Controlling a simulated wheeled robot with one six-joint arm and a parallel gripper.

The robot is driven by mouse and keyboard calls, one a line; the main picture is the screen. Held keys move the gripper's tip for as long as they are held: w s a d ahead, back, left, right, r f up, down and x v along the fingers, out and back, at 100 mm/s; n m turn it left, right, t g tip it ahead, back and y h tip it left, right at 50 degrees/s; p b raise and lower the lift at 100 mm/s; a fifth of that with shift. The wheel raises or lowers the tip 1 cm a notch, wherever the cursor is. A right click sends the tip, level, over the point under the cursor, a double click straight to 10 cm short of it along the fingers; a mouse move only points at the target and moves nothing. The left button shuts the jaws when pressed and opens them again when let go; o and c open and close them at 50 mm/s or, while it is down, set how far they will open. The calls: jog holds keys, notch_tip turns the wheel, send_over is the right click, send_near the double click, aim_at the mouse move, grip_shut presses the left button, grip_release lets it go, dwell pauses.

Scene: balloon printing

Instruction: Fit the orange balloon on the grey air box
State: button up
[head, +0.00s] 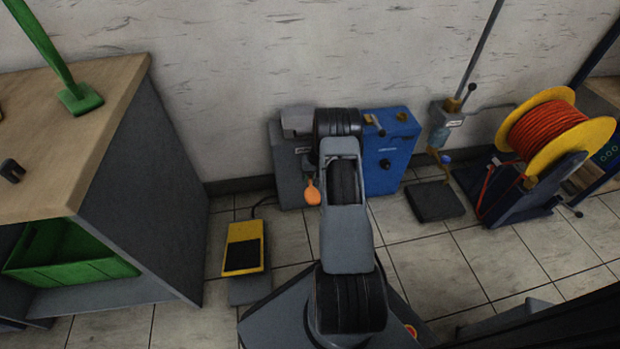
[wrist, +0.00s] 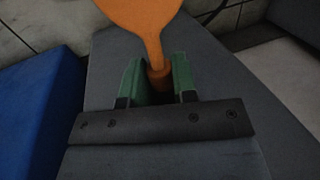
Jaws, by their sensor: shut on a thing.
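The orange balloon (head: 313,192) hangs in front of the grey air box (head: 290,176) in the head view, just left of my arm. In the wrist view my gripper (wrist: 159,82) has its green fingers on either side of the neck of the balloon (wrist: 146,20) and is shut on it. The balloon's wide body points away from the fingers. My arm hides the right part of the grey box in the head view, and hides the fingers too. I cannot tell whether the balloon touches the box.
A blue box (head: 391,150) stands right of the grey box. A yellow pedal (head: 244,240) lies on the floor to the left. A workbench (head: 75,150) stands further left, and an orange cable reel (head: 555,130) stands at the right.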

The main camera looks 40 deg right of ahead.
jog(key=shift+w, duration=0.1)
dwell(0.3)
jog(key=o, duration=0.8)
jog(key=shift+p+v, duration=2.45)
jog(key=shift+v, duration=2.1)
